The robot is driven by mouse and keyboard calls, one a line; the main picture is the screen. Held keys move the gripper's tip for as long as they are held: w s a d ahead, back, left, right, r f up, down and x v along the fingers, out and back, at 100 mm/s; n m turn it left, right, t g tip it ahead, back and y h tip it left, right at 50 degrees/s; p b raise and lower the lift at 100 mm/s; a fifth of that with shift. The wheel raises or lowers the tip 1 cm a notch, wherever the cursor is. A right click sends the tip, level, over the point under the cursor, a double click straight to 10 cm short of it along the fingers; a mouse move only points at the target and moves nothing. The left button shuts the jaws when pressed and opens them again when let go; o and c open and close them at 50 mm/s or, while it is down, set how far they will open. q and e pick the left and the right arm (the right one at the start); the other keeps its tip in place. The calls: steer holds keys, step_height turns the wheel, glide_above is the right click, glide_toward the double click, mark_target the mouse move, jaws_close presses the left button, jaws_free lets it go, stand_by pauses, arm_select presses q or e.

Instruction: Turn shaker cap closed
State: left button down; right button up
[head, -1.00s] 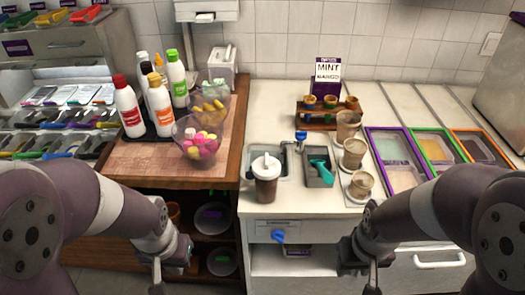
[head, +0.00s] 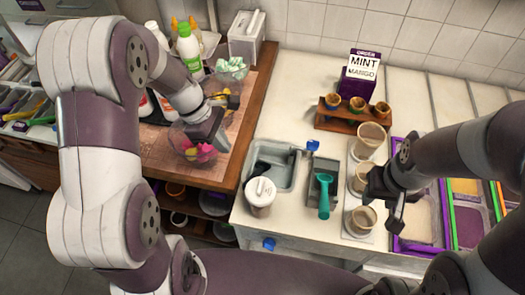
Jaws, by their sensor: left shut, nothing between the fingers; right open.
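The shaker (head: 260,204) stands upright at the front left of the white counter, just in front of the sink. Its white cap (head: 262,188) is on top; I cannot tell whether it is turned closed. My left gripper (head: 214,126) is shut and empty. It is in front of the bowl of pink and yellow pieces in this view, up and left of the shaker, apart from it. My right gripper (head: 391,188) is open and empty near the cups, well right of the shaker.
The sink (head: 273,158) and a tray with a teal scoop (head: 323,193) lie near the shaker. Clear cups (head: 361,220) stand right of the scoop. A bowl of pink and yellow pieces (head: 183,149) and bottles (head: 189,49) stand on the wooden counter. A cone rack (head: 340,126) is behind.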

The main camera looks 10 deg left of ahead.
mark_target(261, 186)
arm_select(q)
steer(key=s+d+f+p, duration=0.1)
steer(key=d+f, duration=0.3)
steer(key=f, duration=0.1)
steer(key=s+d+f+p, duration=0.1)
steer(key=d+f, duration=0.1)
steer(key=f, duration=0.1)
steer(key=shift+s+f+p, duration=0.2)
steer(key=shift+s+p, duration=0.1)
steer(key=shift+s, duration=0.05)
steer(key=shift+d, duration=0.3)
steer(key=shift+w+d+f, duration=0.1)
steer(key=shift+d+f, duration=0.05)
steer(key=shift+d, duration=0.1)
steer(key=shift+w+f, duration=0.1)
steer(key=shift+w, duration=0.05)
arm_select(e)
steer(key=r, duration=0.1)
steer(key=s+r, duration=0.1)
steer(key=r, duration=0.1)
steer(key=shift+s+a+r, duration=0.1)
steer(key=shift+s+a, duration=0.25)
steer(key=shift+s, duration=0.05)
steer(key=shift+s+r, duration=0.1)
steer(key=shift+s, duration=0.05)
steer(key=shift+d, duration=0.25)
